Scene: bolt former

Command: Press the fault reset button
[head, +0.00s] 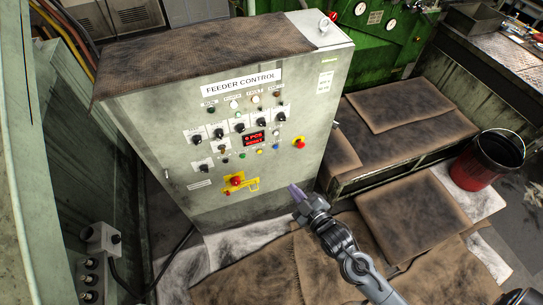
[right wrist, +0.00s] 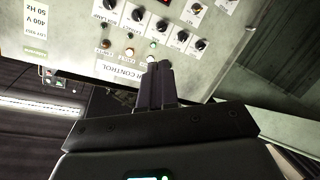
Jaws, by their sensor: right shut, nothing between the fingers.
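The grey feeder control panel (head: 150,130) carries several knobs, lamps and small buttons. A blue button (head: 276,147), a yellow button (head: 260,152) and a green button (head: 242,155) sit in its lower row. Their labels are too small to read, so I cannot tell which is fault reset. My right gripper (head: 295,190) is shut and empty, apart from the panel and to the lower right of these buttons in the head view. In the right wrist view its fingers (right wrist: 158,80) cover part of the upside-down panel title. My left gripper is not in view.
A brown-topped bench (head: 410,110) and a red bucket (head: 475,172) stand to the right. Brown mats cover the floor in front.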

